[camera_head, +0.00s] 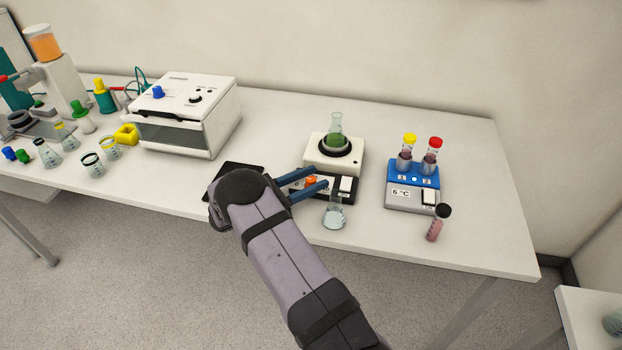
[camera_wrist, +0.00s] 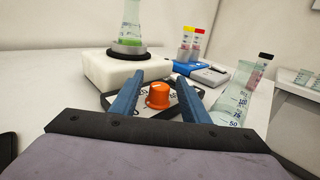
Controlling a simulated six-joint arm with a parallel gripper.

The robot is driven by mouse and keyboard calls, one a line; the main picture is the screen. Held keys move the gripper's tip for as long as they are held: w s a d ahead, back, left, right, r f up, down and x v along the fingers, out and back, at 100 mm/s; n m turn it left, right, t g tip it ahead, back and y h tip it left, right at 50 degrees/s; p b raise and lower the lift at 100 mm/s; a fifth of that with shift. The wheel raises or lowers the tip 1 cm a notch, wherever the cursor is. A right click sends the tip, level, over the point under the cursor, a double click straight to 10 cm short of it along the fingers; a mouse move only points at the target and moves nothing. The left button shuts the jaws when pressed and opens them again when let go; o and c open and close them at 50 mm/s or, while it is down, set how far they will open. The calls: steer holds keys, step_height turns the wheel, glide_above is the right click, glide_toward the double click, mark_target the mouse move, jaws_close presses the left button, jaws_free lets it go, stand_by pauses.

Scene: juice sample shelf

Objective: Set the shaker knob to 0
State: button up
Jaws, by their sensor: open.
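The shaker (camera_head: 323,157) is a white box with a dark front panel, and a flask of green liquid (camera_head: 336,134) stands on its round platform. Its orange knob (camera_head: 311,181) sits on the front panel; it also shows in the wrist view (camera_wrist: 158,96). A pale pointer line is on the knob's top, but I cannot read its setting. My gripper (camera_head: 316,180) is open, with blue fingers on either side of the knob. In the wrist view my gripper (camera_wrist: 162,97) has the knob between its fingers, with gaps visible at both sides.
A clear flask (camera_head: 334,214) stands close to my gripper, in front of the panel. A blue-grey cooler (camera_head: 413,185) with two capped tubes and a dark-capped tube (camera_head: 438,223) are to the right. A flat black pad (camera_head: 236,180) lies left, partly behind my arm. A white oven-like box (camera_head: 188,115) is farther left.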

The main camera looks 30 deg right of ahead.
jaws_close()
steer(key=shift+r+n+t+p, duration=0.15)
steer(key=shift+n+t+p, duration=0.25)
steer(key=shift+t, duration=0.1)
steer(key=shift+n+t, duration=0.3)
steer(key=shift+t, duration=0.3)
steer(key=c, duration=1.1)
jaws_free()
jaws_close()
steer(key=o, duration=1.1)
jaws_free()
steer(key=shift+a, duration=0.1)
